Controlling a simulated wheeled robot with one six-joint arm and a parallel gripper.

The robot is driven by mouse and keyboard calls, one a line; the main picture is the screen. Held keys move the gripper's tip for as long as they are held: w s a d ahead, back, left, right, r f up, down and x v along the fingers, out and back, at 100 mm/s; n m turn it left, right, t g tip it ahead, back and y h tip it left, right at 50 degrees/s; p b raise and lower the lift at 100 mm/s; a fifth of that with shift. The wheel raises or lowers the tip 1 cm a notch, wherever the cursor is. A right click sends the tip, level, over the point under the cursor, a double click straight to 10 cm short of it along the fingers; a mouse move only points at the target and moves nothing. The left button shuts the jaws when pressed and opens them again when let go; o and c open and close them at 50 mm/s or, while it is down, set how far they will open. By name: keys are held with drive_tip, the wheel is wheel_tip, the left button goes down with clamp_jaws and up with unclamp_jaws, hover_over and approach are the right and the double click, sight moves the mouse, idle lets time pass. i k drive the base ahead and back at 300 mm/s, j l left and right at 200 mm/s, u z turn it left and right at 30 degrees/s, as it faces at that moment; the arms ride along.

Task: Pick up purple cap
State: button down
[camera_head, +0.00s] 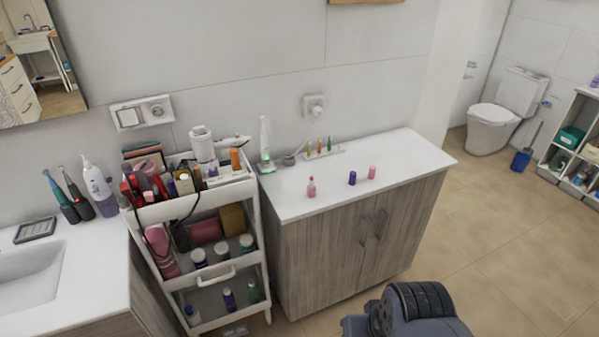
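A small dark purple cap (352,178) stands upright on the white top of the wooden cabinet (400,157). A pink cap-like piece (372,172) stands just to its right, apart from it. A small pink bottle (311,188) stands to its left near the front edge. A dark grey part of my arm shows at the bottom right, in front of and below the cabinet. My gripper's fingers do not show, so its opening is hidden.
A small rack with several coloured sticks (324,152) and a white electric toothbrush (265,145) stand along the wall. A crowded white cart (254,212) is left of the cabinet. The right part of the cabinet top and the tiled floor (500,235) are clear.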

sight(353, 175)
drive_tip(key=i+l+u, duration=0.15)
drive_tip(key=i+l, duration=0.25)
drive_tip(key=i+l+u, duration=0.15)
drive_tip(key=i+l, duration=0.2)
drive_tip(key=i+l+u, duration=0.2)
drive_tip(key=i+l, duration=0.15)
drive_tip(key=l, duration=0.15)
drive_tip(key=i+l+u, duration=0.15)
drive_tip(key=i+l, duration=0.15)
drive_tip(key=l, duration=0.25)
